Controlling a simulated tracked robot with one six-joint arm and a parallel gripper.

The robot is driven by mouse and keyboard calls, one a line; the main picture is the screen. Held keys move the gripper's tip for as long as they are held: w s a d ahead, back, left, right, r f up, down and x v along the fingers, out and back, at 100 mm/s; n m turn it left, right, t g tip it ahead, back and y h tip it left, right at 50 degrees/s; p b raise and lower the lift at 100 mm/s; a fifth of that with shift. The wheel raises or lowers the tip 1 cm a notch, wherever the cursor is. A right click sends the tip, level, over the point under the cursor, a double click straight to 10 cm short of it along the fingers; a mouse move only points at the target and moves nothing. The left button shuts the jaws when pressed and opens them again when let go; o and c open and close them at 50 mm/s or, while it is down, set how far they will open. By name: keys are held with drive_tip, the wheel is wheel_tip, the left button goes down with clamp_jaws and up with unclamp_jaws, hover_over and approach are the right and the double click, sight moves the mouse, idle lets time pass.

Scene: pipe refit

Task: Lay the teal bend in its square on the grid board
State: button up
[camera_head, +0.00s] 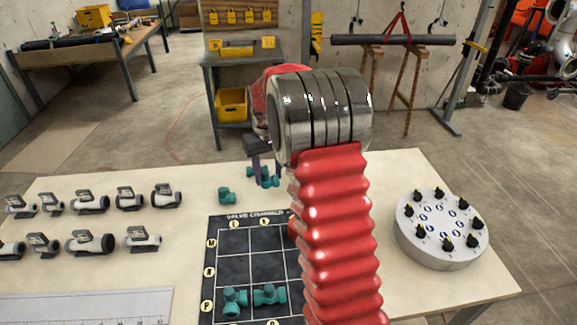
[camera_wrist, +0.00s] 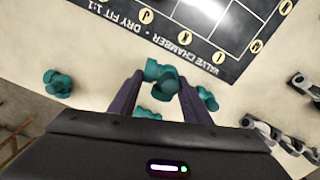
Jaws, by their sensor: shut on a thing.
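My gripper (camera_head: 264,163) is at the far edge of the table, beyond the grid board. In the wrist view, my gripper (camera_wrist: 163,84) is shut on a teal bend (camera_wrist: 160,72), which sits between its fingertips. The bend (camera_head: 266,179) shows only in part in the head view; its height above the table is hard to tell. The dark grid board (camera_head: 234,241) lies nearer, with lettered rows and columns. Two teal fittings (camera_head: 234,302) (camera_head: 269,295) lie in its near row. My red arm hides its right part.
Other loose teal fittings lie near my gripper (camera_wrist: 57,83) (camera_wrist: 207,98) (camera_wrist: 147,113). Several grey valves (camera_head: 90,243) stand at left, above a ruler (camera_head: 90,308). A round grey flange (camera_head: 440,232) with black knobs stands at right. The board's upper squares in view look empty.

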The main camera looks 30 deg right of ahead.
drive_tip(key=s+a+f+n, duration=0.1)
drive_tip(key=s+a+f, duration=0.1)
drive_tip(key=a, duration=1.7)
drive_tip(key=shift+s+f, duration=0.2)
